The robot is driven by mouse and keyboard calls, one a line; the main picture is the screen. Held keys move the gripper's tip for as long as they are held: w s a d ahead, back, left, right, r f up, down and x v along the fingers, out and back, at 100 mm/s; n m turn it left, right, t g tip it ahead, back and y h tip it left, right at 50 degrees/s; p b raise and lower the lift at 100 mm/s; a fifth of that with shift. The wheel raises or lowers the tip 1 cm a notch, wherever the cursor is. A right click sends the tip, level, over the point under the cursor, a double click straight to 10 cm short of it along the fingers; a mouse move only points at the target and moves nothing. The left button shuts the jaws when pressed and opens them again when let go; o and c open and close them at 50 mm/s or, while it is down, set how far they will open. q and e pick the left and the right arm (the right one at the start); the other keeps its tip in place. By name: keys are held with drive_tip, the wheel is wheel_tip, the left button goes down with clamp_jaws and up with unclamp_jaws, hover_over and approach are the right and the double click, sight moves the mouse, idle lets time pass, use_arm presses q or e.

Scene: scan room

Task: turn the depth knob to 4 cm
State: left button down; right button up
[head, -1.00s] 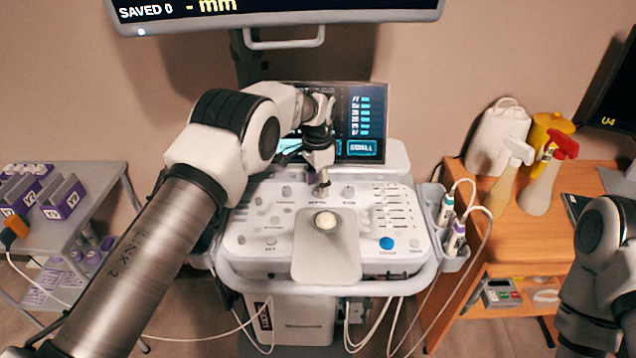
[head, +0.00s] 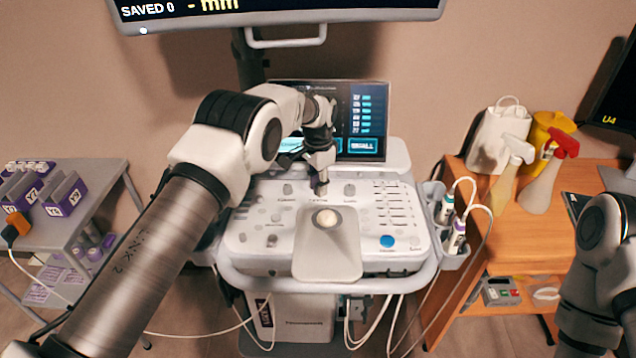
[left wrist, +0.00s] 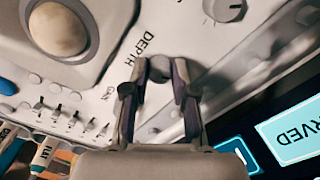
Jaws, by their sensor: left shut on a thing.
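The depth knob (left wrist: 160,68) is a small grey round knob on the white console panel (left wrist: 105,100), beside the printed word DEPTH in the left wrist view. My left gripper (left wrist: 157,74) is shut on this knob, with one finger on each side of it. In the head view my left gripper (head: 319,190) points down at the panel just behind the trackball (head: 326,217) and hides the knob. The knob's pointer and scale are too small or covered to read. My right arm (head: 603,250) shows at the right edge, but its gripper is out of view.
Other knobs (head: 349,190) stand close on either side, with sliders (head: 395,210) to the right and a blue button (head: 387,241) at the front. A touch screen (head: 365,120) rises behind the panel. Probes (head: 447,207) hang at the console's right side.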

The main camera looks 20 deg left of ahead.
use_arm(q)
drive_tip(key=n, duration=0.3)
drive_tip(key=shift+s+f+p, duration=0.1)
drive_tip(key=shift+p, duration=0.25)
drive_tip(key=shift+d+n, duration=0.1)
drive_tip(key=shift+n, duration=2)
drive_tip(key=c, duration=0.9)
unclamp_jaws()
drive_tip(key=shift+f, duration=0.1)
drive_tip(key=shift+c, duration=0.2)
wheel_tip(320, 180, up, 8)
drive_tip(key=shift+f, duration=0.25)
